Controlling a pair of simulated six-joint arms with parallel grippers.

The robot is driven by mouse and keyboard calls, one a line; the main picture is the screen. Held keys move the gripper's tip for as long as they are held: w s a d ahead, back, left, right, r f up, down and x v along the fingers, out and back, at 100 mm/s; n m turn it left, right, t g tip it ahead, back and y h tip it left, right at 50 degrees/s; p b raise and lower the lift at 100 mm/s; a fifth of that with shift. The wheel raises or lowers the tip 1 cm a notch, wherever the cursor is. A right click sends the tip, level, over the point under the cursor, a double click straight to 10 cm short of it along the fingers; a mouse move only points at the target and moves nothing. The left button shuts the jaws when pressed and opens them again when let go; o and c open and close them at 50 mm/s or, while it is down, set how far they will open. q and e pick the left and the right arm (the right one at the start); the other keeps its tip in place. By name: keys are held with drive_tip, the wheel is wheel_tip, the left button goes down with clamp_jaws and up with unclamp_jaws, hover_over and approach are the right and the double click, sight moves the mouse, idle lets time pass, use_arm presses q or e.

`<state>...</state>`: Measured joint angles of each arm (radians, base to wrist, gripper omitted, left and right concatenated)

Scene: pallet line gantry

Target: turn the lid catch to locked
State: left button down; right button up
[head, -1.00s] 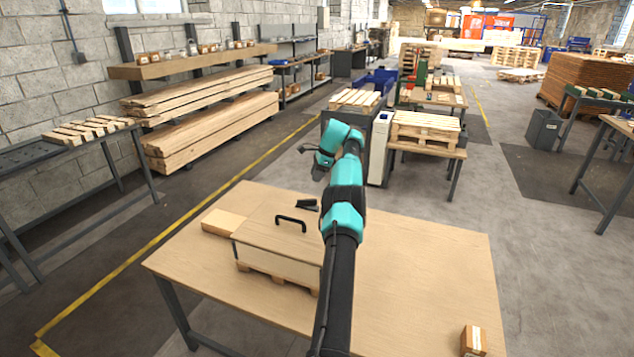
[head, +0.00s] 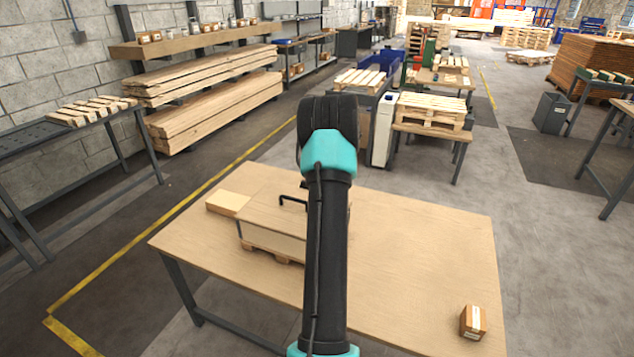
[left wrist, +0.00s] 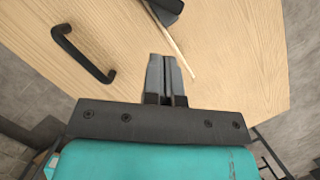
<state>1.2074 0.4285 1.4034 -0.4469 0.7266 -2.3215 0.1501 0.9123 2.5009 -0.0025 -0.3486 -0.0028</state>
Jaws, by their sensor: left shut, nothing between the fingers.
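A wooden crate (head: 275,240) with a pale lid (head: 265,211) stands on the table, its right part hidden behind my arm. The lid's black bar handle (head: 291,198) also shows in the left wrist view (left wrist: 85,55). A dark piece that looks like the lid catch (left wrist: 167,9) is cut by the top edge of the left wrist view, and my arm hides it in the head view. Its setting cannot be told. My left gripper (left wrist: 165,60) is shut and empty, apart from the catch and right of the handle in that view. My right gripper is not in view.
A flat wooden block (head: 228,203) lies left of the crate on the table (head: 420,260). A small carton (head: 473,322) stands at the table's front right. The table's right half is otherwise clear.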

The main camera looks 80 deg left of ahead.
use_arm(q)
drive_tip(key=d+m, duration=0.2)
drive_tip(key=d, duration=0.1)
drive_tip(key=d+m+t, duration=0.1)
drive_tip(key=shift+s+d+f, duration=0.15)
drive_tip(key=shift+s+d, duration=0.15)
drive_tip(key=shift+s, duration=0.1)
drive_tip(key=x, duration=1)
drive_tip(key=shift+a, duration=1.15)
drive_tip(key=shift+w+a, duration=0.15)
drive_tip(key=shift+a, duration=0.85)
drive_tip(key=shift+w+a+n, duration=0.15)
drive_tip(key=shift+n, duration=0.45)
